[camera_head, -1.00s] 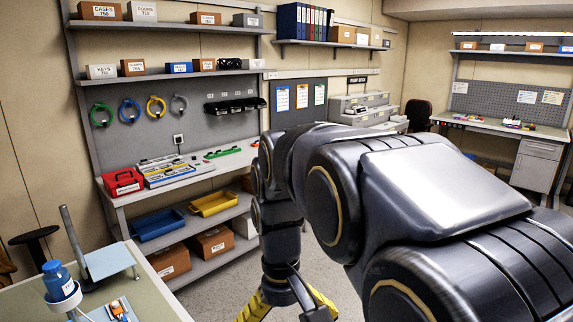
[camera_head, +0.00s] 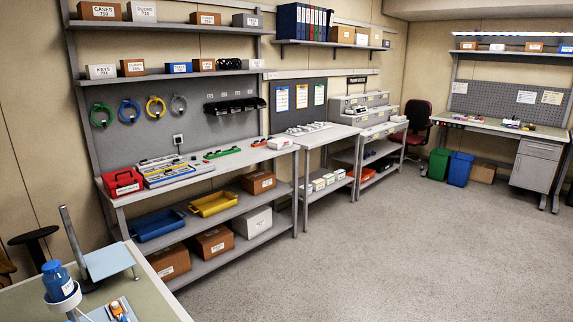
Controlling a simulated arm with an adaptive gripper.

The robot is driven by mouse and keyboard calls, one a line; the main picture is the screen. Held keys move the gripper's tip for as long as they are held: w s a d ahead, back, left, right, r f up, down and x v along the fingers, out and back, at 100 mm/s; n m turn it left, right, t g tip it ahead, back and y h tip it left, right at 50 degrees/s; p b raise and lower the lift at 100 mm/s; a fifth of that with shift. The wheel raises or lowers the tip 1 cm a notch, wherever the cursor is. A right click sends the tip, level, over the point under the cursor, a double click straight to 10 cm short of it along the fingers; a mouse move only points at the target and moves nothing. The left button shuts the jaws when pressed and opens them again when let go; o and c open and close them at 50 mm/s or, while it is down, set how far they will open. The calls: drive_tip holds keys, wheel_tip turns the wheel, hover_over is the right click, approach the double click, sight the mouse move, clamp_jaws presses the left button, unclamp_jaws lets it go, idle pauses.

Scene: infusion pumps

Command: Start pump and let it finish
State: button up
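No pump can be made out with certainty at this size. A dark sign (camera_head: 357,80) that seems to begin with "PUMP" hangs on the back wall. Below it stand grey stacked units (camera_head: 348,103), which may be drawers or devices; no screen or button is readable. A blue lidded jar (camera_head: 57,281) sits in a white ring-shaped holder on the near table at the lower left. My gripper is not in view.
The near table (camera_head: 160,298) fills the lower left corner. A long workbench (camera_head: 215,170) with a red box (camera_head: 122,183) runs along the wall. Green (camera_head: 439,163) and blue bins (camera_head: 460,168) stand near a red chair (camera_head: 417,116). The grey floor (camera_head: 390,245) is clear.

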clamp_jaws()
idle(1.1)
